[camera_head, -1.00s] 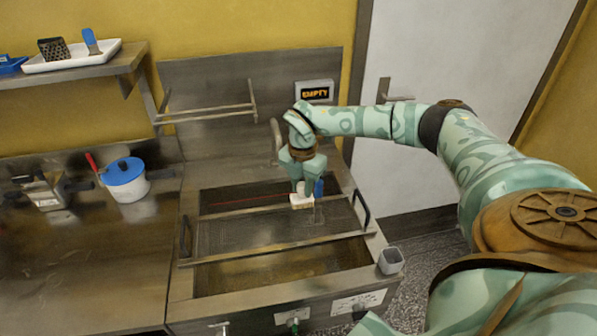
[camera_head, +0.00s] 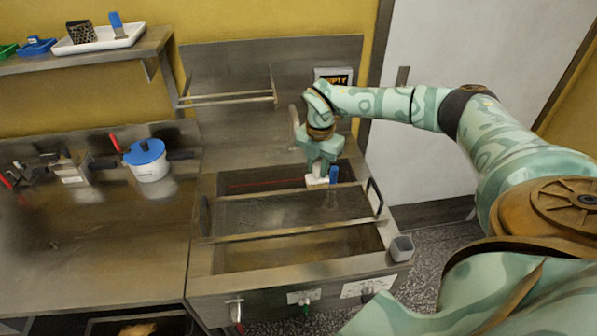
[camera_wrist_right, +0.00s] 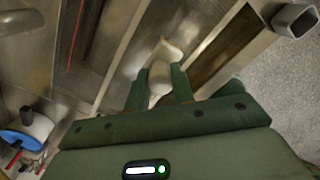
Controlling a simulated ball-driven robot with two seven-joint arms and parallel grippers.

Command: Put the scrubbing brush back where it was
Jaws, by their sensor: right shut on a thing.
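My right gripper (camera_head: 319,171) is shut on a pale block-shaped thing, the scrubbing brush (camera_head: 317,182), over the back right part of the open tank (camera_head: 230,285). In the right wrist view the brush (camera_wrist_right: 160,68) sits between the two green fingers (camera_wrist_right: 157,92), its pale wide end beyond the tips. I cannot tell whether it touches the mesh (camera_head: 270,214). My left gripper is not in view.
A small grey open cup (camera_head: 402,248) is at the tank's front right corner. Black handles (camera_head: 374,195) stand at the mesh sides. A white pot with a blue lid (camera_head: 148,160) stands on the left counter. A shelf (camera_head: 95,55) holds a tray. A rail (camera_head: 225,98) is behind the tank.

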